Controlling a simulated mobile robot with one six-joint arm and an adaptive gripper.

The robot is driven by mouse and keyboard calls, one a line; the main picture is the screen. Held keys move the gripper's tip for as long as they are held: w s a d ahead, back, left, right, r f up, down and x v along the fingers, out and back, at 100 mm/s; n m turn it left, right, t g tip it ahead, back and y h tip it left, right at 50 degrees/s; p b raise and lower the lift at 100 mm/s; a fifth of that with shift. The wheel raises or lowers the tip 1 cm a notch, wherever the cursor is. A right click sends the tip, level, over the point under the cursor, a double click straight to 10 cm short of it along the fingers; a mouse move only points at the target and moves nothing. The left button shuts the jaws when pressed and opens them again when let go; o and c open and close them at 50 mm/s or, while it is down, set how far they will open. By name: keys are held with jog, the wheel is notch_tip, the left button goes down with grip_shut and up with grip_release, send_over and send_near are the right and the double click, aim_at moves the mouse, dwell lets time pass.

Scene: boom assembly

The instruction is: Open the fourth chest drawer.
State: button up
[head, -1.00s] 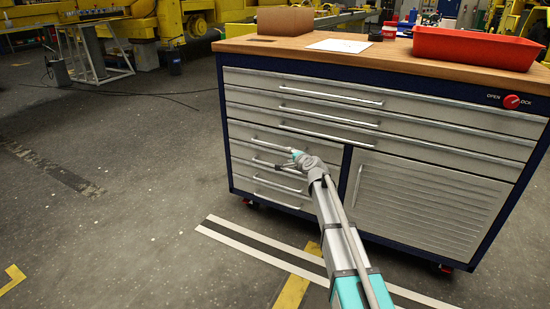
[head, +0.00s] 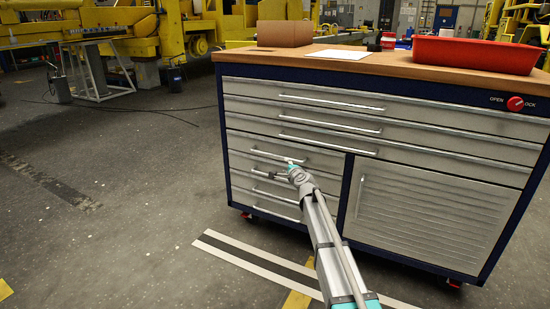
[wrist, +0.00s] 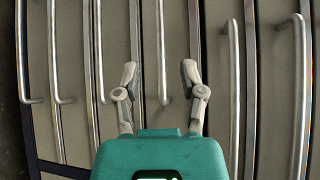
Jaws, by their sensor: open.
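The chest (head: 440,115) has three wide drawers above a left column of narrower drawers. The fourth drawer (head: 320,158) is the top one of that column and looks closed. Its bar handle (head: 265,153) runs across its front. My gripper (head: 290,164) is in front of the right part of this drawer. In the wrist view my gripper (wrist: 160,74) is open, with a bar handle (wrist: 161,40) showing between its fingertips. The view is turned, so handles run up and down. I cannot tell whether the fingers touch the handle.
A ribbed door (head: 425,210) fills the lower right of the chest. A red lock knob (head: 515,103) sits at upper right. A red tray (head: 470,55), a cardboard box (head: 285,33) and paper (head: 335,55) are on top.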

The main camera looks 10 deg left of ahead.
aim_at(276, 156)
jog(key=b+x, duration=0.2)
jog(key=x, duration=1.1)
jog(key=shift+w+a+f, duration=0.15)
jog(key=shift+w, duration=0.15)
jog(key=shift+c, duration=0.3)
grip_shut()
